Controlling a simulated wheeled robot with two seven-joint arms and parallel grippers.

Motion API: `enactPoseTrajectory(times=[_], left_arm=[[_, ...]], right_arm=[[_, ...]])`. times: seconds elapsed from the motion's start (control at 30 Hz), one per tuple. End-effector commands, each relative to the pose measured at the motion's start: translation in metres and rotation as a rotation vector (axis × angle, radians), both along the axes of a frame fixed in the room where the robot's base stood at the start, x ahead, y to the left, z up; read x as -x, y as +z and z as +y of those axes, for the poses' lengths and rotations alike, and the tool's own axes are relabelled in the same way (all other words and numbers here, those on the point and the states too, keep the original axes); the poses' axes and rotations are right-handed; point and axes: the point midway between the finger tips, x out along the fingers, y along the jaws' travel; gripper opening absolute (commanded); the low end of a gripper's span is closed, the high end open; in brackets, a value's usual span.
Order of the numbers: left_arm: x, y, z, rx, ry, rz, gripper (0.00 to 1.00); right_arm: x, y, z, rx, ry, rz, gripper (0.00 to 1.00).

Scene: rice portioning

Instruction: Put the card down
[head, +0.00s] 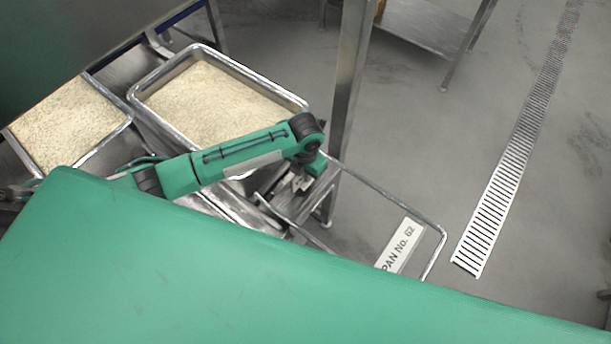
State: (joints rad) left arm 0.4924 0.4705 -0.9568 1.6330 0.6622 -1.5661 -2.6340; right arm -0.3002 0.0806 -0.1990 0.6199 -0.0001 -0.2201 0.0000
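The card (399,246) is a white strip with the dark print "PAN No. 62". It shows at the lower centre right, tilted, inside a thin metal rectangular rim (444,236). Its lower end is hidden behind a large green part of mine in the foreground. I cannot tell what the card rests on or whether anything holds it. My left gripper (288,187) hangs from the green arm at the left end of the rim, away from the card. Its fingers are small and partly hidden, so their opening is unclear. My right gripper is not visible.
Two metal pans of pale rice stand at the upper left: one pan (300,101) is behind my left arm, the other pan (124,127) is farther left. A steel table leg (349,88) rises behind the gripper. A floor drain (500,190) runs along the open grey floor at right.

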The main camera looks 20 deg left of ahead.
Motion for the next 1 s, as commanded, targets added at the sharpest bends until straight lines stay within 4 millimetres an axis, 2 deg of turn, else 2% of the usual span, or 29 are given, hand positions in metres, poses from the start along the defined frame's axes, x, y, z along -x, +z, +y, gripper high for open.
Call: enactPoseTrajectory(times=[0.1,0.2,0.57,0.7,1.0], left_arm=[[0.001,-0.017,-0.001,0.002,0.001,0.004,0.0],[0.001,-0.026,0.0,0.0,0.001,0.002,0.0],[0.0,-0.031,0.0,0.001,0.0,0.0,0.0],[0.0,-0.03,0.0,0.001,0.0,0.0,0.26],[0.0,-0.028,0.0,0.001,0.0,0.0,0.26]], right_arm=[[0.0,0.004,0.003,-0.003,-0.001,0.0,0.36],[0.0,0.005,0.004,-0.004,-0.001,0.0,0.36],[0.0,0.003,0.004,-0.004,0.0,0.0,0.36],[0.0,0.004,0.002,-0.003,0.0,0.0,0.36],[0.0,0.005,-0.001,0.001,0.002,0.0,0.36]])
